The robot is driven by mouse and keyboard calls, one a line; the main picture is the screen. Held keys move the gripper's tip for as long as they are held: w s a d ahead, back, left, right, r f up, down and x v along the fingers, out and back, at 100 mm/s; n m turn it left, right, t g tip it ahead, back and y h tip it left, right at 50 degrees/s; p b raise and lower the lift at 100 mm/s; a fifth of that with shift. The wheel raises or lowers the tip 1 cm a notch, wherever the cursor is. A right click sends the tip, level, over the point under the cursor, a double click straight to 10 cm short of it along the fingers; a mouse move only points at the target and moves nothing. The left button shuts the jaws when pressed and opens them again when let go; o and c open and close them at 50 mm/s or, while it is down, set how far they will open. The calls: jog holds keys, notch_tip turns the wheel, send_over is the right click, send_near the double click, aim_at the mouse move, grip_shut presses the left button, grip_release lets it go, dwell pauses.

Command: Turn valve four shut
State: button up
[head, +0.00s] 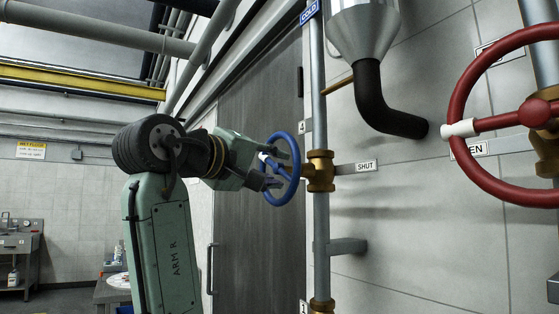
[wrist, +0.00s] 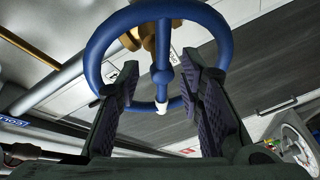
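The blue handwheel (head: 281,195) stands on a brass valve body (head: 320,172) on a vertical pipe. A small plate (head: 304,127) beside it seems to read 4. Its white-marked spoke points left, away from the SHUT plate (head: 356,167) on the right. My gripper (head: 276,166) is at the wheel, reaching in from the left. In the wrist view the blue wheel (wrist: 95,50) fills the top, and my gripper (wrist: 160,72) is open, one finger each side of the spoke with the white end (wrist: 161,107). Gaps show between fingers and spoke; rim contact cannot be told.
A large red handwheel (head: 463,80) with a white-marked spoke is at the right, near a partly hidden OPEN plate (head: 470,149). A grey funnel with a black elbow pipe (head: 385,112) hangs between the wheels. A grey door (head: 245,220) is behind the blue wheel.

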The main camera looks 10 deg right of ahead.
jog(key=shift+x, duration=1.3)
jog(key=shift+c, duration=0.4)
grip_shut()
